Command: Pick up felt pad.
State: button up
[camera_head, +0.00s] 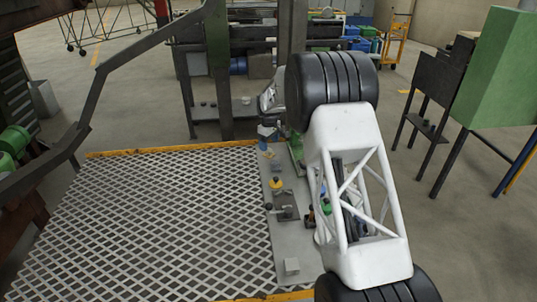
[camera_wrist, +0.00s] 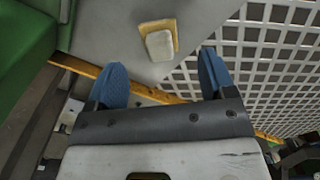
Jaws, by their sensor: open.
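A pale, rounded pad on a slightly larger tan layer, which I take for the felt pad (camera_wrist: 160,45), lies on a grey panel in the wrist view. I cannot tell whether the two layers are one piece. My gripper (camera_wrist: 161,64) is open, with its two blue fingertips spread apart. The pad lies just beyond the fingertips, between their lines, and nothing is held. In the head view my gripper (camera_head: 266,131) hangs at the far end of the panel, small and partly behind my arm. The pad is too small there to make out surely.
A yellow edge strip (camera_wrist: 80,66) and a green body (camera_wrist: 22,45) are near my gripper.

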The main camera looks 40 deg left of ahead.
aim_at(269, 150)
dwell(0.3)
jog(key=shift+f, duration=2.6)
jog(key=c, duration=1.1)
jog(key=shift+r, duration=0.2)
jog(key=shift+r, duration=4.85)
